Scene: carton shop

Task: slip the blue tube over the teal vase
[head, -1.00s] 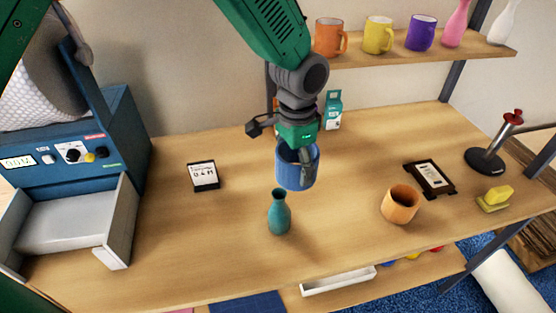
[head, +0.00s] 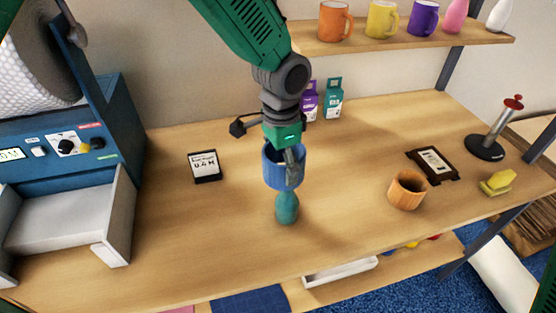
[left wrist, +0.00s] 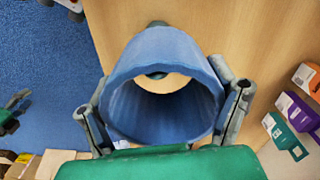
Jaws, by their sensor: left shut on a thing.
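The blue tube (head: 271,170) is an open, thick-walled ring. My left gripper (head: 285,166) is shut on it, with fingers on opposite sides of it in the left wrist view (left wrist: 164,115). The teal vase (head: 287,209) stands upright on the table, directly below the tube in the head view. The tube hides its neck, and I cannot tell whether the neck is inside. In the left wrist view, a bit of teal (left wrist: 155,75) shows through the tube near its far edge, and more shows beyond the outer wall.
An orange cup (head: 407,192) and a dark framed plate (head: 433,164) lie to the right. A black-and-white card (head: 205,165) lies left, near a blue machine with a grey tray (head: 70,220). Small boxes (head: 333,98) stand behind. The table around the vase is clear.

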